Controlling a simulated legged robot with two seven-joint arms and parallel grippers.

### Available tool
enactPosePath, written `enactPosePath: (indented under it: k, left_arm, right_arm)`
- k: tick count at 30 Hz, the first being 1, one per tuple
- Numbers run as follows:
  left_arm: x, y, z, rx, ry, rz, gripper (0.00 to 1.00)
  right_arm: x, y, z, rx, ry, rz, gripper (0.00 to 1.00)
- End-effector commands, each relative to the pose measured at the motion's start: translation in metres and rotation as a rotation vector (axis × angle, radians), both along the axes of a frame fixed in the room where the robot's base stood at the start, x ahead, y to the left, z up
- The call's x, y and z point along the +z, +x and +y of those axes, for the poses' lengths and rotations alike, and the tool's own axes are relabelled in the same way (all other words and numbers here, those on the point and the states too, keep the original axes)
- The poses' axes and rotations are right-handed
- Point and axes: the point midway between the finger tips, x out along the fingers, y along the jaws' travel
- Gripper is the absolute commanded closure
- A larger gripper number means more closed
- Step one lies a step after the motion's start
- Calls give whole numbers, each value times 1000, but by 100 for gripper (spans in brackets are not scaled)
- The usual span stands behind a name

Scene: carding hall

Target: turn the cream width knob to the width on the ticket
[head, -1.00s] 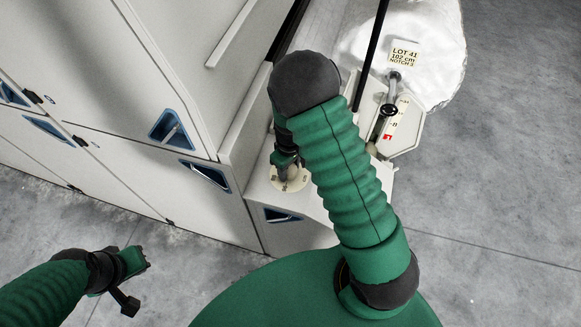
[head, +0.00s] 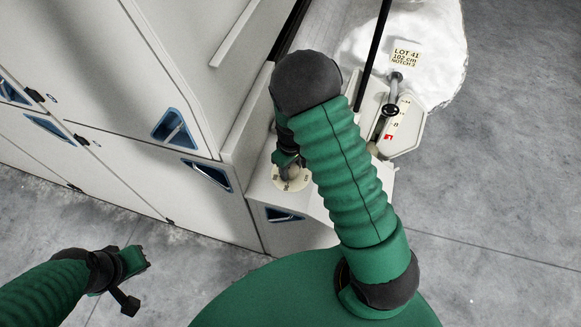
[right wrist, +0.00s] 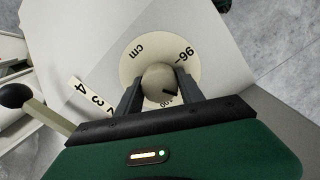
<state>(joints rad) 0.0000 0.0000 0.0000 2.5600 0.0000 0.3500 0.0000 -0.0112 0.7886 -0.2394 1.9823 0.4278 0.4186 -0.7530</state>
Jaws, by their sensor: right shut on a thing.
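The cream width knob (right wrist: 158,84) stands in the middle of a round cream dial (right wrist: 130,67) on the machine's pale ledge. My right gripper (right wrist: 157,92) is shut on the knob, with one dark finger on each side. The knob's black mark points to the lower right in the right wrist view, near the printed 100; 96 and "cm" also show. Other marks are hidden by the gripper. The dial (head: 293,185) is partly hidden by my right arm in the head view. The ticket (head: 404,57) reads LOT 41, 102 cm, NOTCH 3. My left gripper (head: 138,279) is open and empty over the floor.
A lever with a black ball (head: 389,110) stands beside a numbered notch scale (head: 399,117), right of the dial. A white bag-like bulk (head: 441,50) is behind the ticket. Machine panels (head: 65,105) with blue recessed handles fill the left. Open floor lies right.

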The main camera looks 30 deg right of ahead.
Motion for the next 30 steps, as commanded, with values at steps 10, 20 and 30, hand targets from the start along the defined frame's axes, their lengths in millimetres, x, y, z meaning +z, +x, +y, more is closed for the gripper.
enactPosePath:
  k: [10,20,30]
  left_arm:
    - [6,0,0,0,0,0,100]
    - [13,0,0,0,0,0,100]
    - [21,0,0,0,0,0,100]
  right_arm:
    - [1,1,-1,-225,-2,-2,96]
    - [2,1,-2,-538,-3,-1,96]
    - [2,1,-1,-862,-2,-1,96]
